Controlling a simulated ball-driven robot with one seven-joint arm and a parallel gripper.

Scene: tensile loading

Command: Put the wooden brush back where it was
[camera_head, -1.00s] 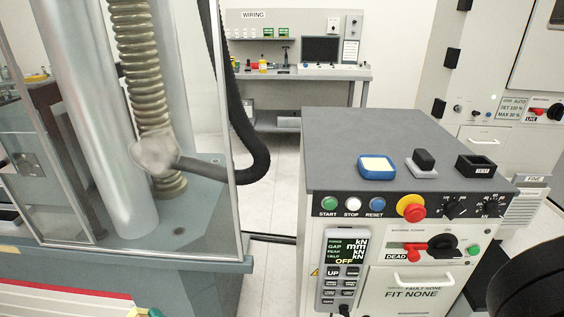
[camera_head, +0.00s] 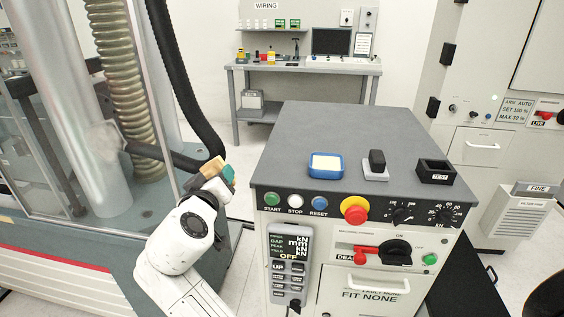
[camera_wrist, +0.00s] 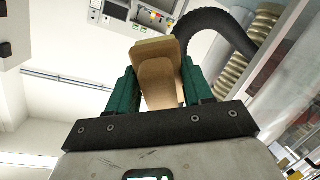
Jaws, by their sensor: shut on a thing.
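My gripper (camera_head: 223,176) is at the end of my white arm, left of the grey-topped control cabinet (camera_head: 345,135) in the head view. Its green fingers are shut on the wooden brush (camera_head: 211,164), whose tan body shows at the fingertips. In the wrist view my gripper (camera_wrist: 160,88) has the brush (camera_wrist: 158,75) between its two green fingers, tan and pointing away from the palm. The bristles cannot be made out. The brush is held in the air, in front of the black hose in the head view.
A clear-walled testing machine (camera_head: 85,150) with a ribbed hose (camera_head: 122,80) stands at left. A black hose (camera_head: 180,80) loops beside it. The cabinet top carries a blue-rimmed tray (camera_head: 326,165), a black-handled block (camera_head: 376,165) and a black box (camera_head: 436,171). A wiring bench (camera_head: 300,69) stands behind.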

